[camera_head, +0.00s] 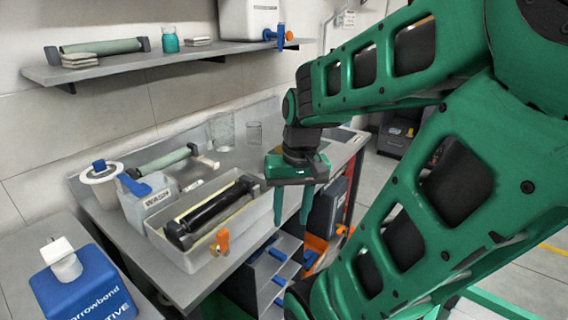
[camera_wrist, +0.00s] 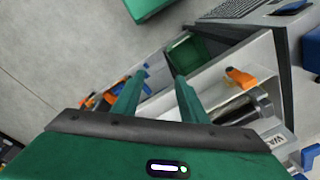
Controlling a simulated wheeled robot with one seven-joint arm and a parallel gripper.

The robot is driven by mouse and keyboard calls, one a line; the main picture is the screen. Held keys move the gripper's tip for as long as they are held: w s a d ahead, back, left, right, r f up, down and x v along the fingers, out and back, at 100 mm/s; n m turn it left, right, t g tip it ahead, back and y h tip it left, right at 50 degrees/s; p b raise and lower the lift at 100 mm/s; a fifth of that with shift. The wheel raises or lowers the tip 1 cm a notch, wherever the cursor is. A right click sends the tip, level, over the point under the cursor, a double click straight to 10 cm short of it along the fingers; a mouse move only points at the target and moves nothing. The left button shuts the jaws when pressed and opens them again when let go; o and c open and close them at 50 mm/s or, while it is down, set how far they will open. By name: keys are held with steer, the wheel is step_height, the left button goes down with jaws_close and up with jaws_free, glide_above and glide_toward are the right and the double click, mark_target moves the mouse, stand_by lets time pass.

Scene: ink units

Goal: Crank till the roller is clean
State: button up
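A black roller (camera_head: 212,209) lies in a grey tray (camera_head: 262,228) on the bench, and part of it shows in the wrist view (camera_wrist: 240,108). An orange crank handle (camera_head: 222,241) sits at the tray's near end; it also shows in the wrist view (camera_wrist: 240,77). A container labelled WASH (camera_head: 158,198) with a blue cap stands beside the tray. My green gripper (camera_head: 292,214) hangs open and empty to the right of the tray, apart from the crank. In the wrist view its two fingers (camera_wrist: 155,97) are spread. Whether ink is left on the roller is unclear.
A green-covered roller (camera_head: 165,160), a white tub (camera_head: 99,175) and glass beakers (camera_head: 222,132) stand behind the tray. A wall shelf (camera_head: 130,65) runs above. Drawers with blue handles (camera_head: 277,254) sit below the bench.

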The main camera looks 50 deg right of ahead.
steer(key=w+d+r+m+t, duration=0.3)
steer(key=w+d+m+t, duration=0.15)
steer(key=d, duration=0.55)
steer(key=w+d+r+m+t, duration=0.4)
steer(key=w+d+m, duration=0.1)
steer(key=d, duration=0.5)
steer(key=x, duration=1)
steer(key=shift+a+f, duration=0.25)
steer(key=shift+f, duration=0.1)
steer(key=shift+c, duration=0.3)
